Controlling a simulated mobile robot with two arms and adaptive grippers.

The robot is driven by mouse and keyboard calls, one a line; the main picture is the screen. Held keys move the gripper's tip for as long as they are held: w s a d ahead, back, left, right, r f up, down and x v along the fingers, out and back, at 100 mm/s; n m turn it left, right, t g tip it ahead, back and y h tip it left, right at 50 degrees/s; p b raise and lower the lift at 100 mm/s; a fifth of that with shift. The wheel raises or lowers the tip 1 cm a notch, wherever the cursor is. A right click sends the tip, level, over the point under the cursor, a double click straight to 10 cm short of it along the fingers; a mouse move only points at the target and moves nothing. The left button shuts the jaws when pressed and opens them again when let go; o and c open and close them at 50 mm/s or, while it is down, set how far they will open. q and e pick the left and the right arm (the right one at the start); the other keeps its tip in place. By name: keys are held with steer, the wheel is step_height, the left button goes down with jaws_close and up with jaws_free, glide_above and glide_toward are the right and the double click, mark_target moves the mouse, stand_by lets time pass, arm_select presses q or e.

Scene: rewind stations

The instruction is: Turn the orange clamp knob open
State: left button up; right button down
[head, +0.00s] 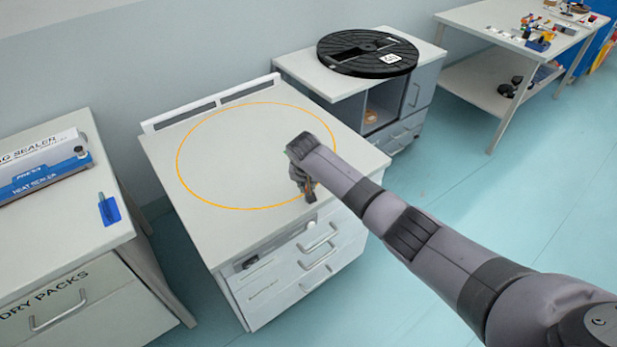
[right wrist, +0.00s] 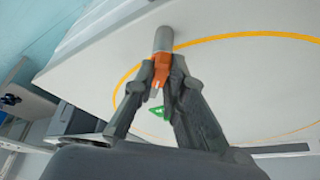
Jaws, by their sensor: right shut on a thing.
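The orange clamp knob (right wrist: 161,66) shows in the right wrist view, between the two dark fingers of my right gripper (right wrist: 163,70). The fingers are shut on it from both sides. A grey cylinder (right wrist: 163,38) extends beyond the knob, over the table edge. A small green piece (right wrist: 157,111) shows between the fingers, nearer the wrist. My left gripper is not in view.
A black reel (head: 350,62) lies on the cabinet behind. A heat sealer (head: 45,175) stands on the left bench. A cluttered table (head: 480,25) stands far right.

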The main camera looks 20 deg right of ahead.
steer(key=shift+a+m+h, duration=0.15)
steer(key=shift+m+h, duration=0.25)
steer(key=shift+m, duration=0.6)
steer(key=m+g+b, duration=0.1)
steer(key=m, duration=0.1)
steer(key=shift+w+f+m+h, duration=0.1)
steer(key=shift+f+m+h, duration=0.05)
steer(key=shift+m+h, duration=0.25)
steer(key=m+b, duration=0.3)
steer(key=shift+w+g+h, duration=0.1)
steer(key=shift+g+h, duration=0.3)
steer(key=shift+m+g+b, duration=0.4)
steer(key=shift+m+b, duration=0.6)
steer(key=shift+b, duration=0.05)
steer(key=shift+r, duration=0.2)
steer(key=c, duration=1.6)
jaws_free()
